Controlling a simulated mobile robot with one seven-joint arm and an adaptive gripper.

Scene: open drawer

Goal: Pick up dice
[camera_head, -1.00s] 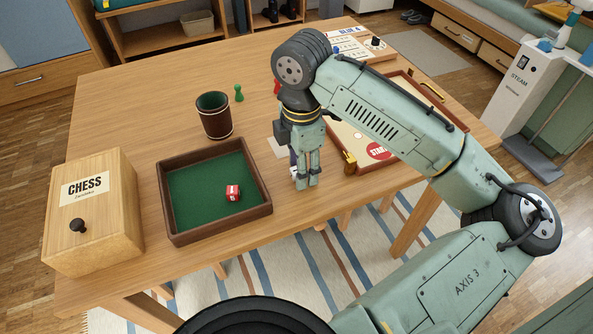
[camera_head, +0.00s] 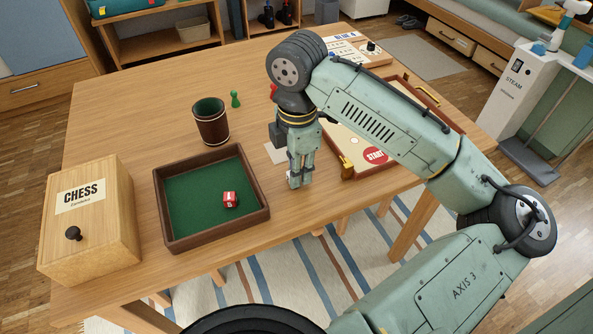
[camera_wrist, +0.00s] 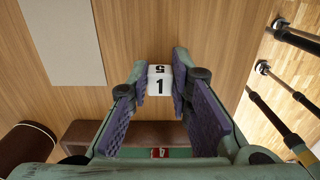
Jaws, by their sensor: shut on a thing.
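A white die (camera_wrist: 160,86) with dark numbers 1 and 5 sits between my gripper's fingertips (camera_wrist: 158,80) in the wrist view. My gripper (camera_head: 300,182) points down near the table's front edge, right of the dice tray, shut on this die. In the head view only a small white bit of the die shows by the fingertips. I cannot tell whether the die touches the table. A red die (camera_head: 230,199) lies in the green-lined tray (camera_head: 262,192); part of it also shows in the wrist view (camera_wrist: 160,153).
A chess box (camera_head: 115,240) stands left of the tray, and a dark dice cup (camera_head: 211,126) behind it. A green pawn (camera_head: 235,99) stands near the cup. A game case (camera_head: 375,155) lies close on my gripper's right. White paper (camera_wrist: 62,40) lies nearby.

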